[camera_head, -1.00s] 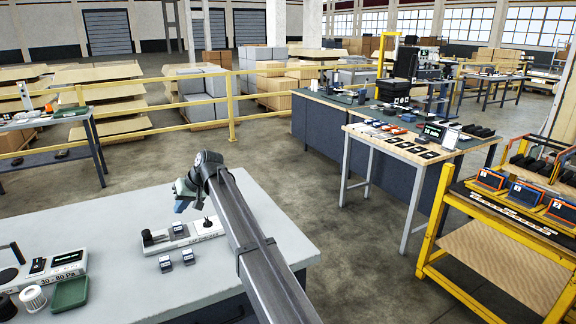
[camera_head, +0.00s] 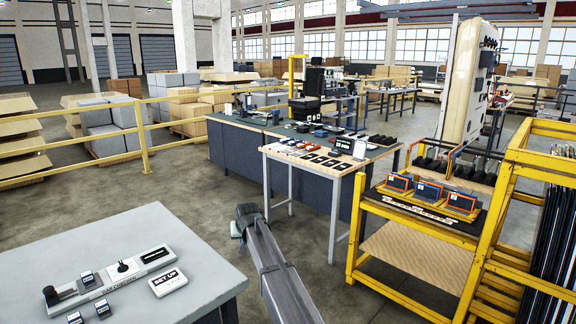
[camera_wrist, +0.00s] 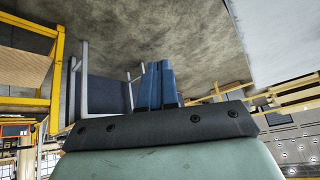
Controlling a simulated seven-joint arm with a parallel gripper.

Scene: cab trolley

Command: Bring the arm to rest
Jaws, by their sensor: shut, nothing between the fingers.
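My gripper shows in the wrist view (camera_wrist: 158,84), its two blue fingers together with nothing between them. Behind the fingers are bare floor and the legs of a table. In the head view my dark arm (camera_head: 268,262) reaches up from the bottom edge, to the right of the grey-white table (camera_head: 205,250). Its far end is over the open floor, and the fingers are hidden there.
A wood-topped table (camera_head: 282,150) stands ahead. A yellow trolley (camera_head: 356,232) with orange-edged devices is at right. Floor between them is clear.

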